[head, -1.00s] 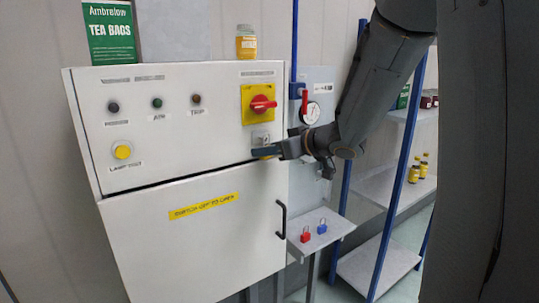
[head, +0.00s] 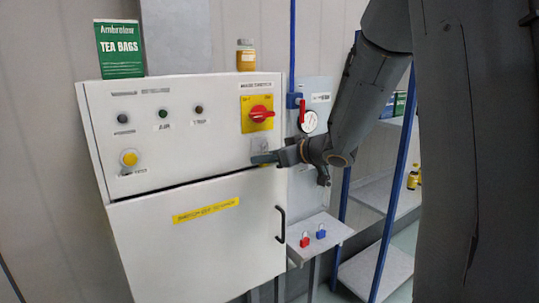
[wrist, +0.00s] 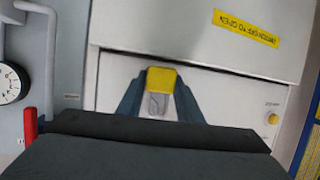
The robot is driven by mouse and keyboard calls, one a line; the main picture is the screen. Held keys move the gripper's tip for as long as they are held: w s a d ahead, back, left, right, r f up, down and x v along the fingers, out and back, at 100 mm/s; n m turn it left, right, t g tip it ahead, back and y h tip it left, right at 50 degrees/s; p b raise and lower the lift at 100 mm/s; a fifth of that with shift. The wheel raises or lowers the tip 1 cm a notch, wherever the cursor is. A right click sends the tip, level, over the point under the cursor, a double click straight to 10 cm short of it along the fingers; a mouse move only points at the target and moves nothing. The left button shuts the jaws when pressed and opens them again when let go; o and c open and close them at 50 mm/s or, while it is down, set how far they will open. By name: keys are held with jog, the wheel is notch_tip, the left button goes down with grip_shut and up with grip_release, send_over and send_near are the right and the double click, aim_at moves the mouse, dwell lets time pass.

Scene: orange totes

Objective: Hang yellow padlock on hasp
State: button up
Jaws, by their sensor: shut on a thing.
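My gripper also shows in the head view (head: 263,158), shut on the padlock, at the panel front just below the red and yellow main switch (head: 260,113). The hasp (head: 260,144) is on a small pale plate below that switch, directly by my fingertips. In the head view the fingers hide the padlock. I cannot tell whether the shackle touches or passes through the hasp.
The cabinet door (head: 200,245) has a black handle (head: 281,224). A small shelf (head: 325,236) at right holds a red padlock (head: 304,240) and a blue padlock (head: 321,232). A gauge (head: 309,122) and a red lever (head: 302,108) stand close to my arm.

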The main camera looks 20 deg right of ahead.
jog(key=o, duration=0.6)
jog(key=shift+w+a+f, duration=0.1)
jog(key=shift+a+f, duration=0.1)
jog(key=o, duration=0.4)
jog(key=shift+a+r, duration=0.1)
jog(key=shift+a, duration=0.05)
jog(key=shift+o, duration=0.2)
